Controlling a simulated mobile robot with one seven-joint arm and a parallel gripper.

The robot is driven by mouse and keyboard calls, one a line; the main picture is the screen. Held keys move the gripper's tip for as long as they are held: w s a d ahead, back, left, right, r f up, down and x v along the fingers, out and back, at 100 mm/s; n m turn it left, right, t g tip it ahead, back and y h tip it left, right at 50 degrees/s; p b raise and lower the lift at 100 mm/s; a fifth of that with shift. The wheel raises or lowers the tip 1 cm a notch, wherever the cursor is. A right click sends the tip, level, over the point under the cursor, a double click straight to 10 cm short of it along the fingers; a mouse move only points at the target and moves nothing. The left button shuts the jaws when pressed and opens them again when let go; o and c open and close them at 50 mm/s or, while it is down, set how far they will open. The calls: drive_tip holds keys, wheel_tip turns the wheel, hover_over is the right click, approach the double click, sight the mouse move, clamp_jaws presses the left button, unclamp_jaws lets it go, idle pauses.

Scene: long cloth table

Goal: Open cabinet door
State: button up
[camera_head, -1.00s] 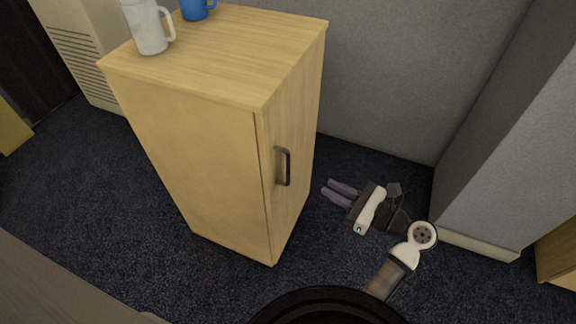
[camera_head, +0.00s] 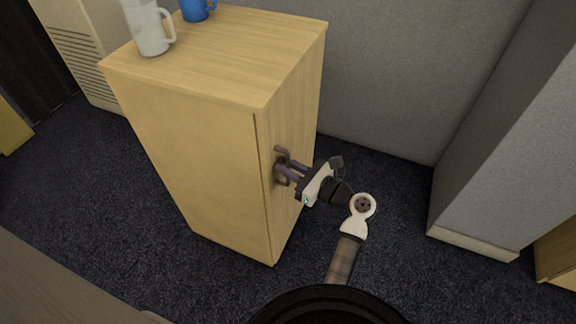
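A light wood cabinet (camera_head: 195,150) stands upright on the dark carpet. Its door (camera_head: 294,120) is the narrow face on the right and looks closed. A dark bar handle (camera_head: 279,153) is mounted upright on the door. My gripper (camera_head: 284,171) is at the handle, with its fingers pointing left toward the door and overlapping the handle's lower half. The fingers appear to be on either side of the bar with a small gap between them. Whether they touch or grip the bar cannot be told.
A white mug (camera_head: 150,30) and a blue mug (camera_head: 196,8) stand on the cabinet top. A grey wall panel (camera_head: 410,70) is behind, and a grey partition (camera_head: 510,150) stands at the right. Open carpet (camera_head: 400,255) lies right of the cabinet.

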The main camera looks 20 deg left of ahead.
clamp_jaws()
drive_tip(key=shift+d, duration=0.1)
idle(0.3)
